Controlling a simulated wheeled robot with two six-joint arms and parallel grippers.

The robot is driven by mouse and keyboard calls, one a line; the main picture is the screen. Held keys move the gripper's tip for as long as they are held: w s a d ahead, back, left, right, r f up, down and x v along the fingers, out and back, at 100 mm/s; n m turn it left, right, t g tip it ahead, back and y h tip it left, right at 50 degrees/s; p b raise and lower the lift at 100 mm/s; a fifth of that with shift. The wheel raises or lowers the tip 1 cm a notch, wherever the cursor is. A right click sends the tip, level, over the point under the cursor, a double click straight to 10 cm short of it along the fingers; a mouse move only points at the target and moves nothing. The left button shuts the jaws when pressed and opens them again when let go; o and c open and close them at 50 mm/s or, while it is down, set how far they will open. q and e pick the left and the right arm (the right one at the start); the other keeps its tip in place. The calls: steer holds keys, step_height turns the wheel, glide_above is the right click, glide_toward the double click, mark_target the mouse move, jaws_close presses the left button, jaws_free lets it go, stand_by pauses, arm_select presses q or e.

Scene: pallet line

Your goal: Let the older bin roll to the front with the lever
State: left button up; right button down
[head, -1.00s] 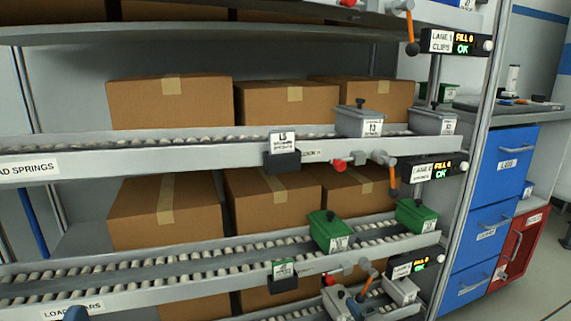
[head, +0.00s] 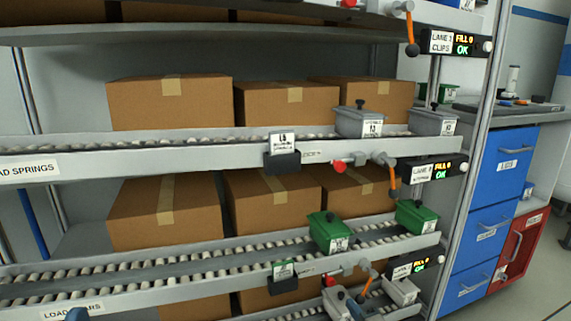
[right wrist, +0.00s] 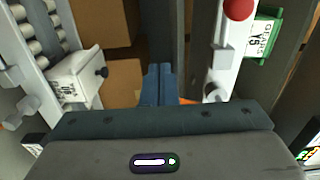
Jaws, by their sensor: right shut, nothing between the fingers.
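A pale grey bin (head: 402,291) sits at that lane's right end; a pale bin (right wrist: 75,78) shows left of the fingers. Which bin is older I cannot tell. A blue tip, likely my left gripper (head: 77,314), shows at the bottom left.
The lane above holds two green bins (head: 328,233) (head: 416,217) and has its own orange lever (head: 392,181). The lane above that holds two grey bins (head: 360,122) (head: 433,122). Cardboard boxes (head: 165,213) stand behind. Blue drawers (head: 495,205) are at the right.

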steer(key=shift+d, duration=0.1)
stand_by(0.4)
steer(key=shift+w+d+b, duration=1.05)
steer(key=shift+d+b, duration=0.2)
steer(key=shift+d, duration=1.6)
steer(key=a+p+v, duration=0.1)
steer(key=v, duration=0.7)
steer(key=shift+s, duration=0.25)
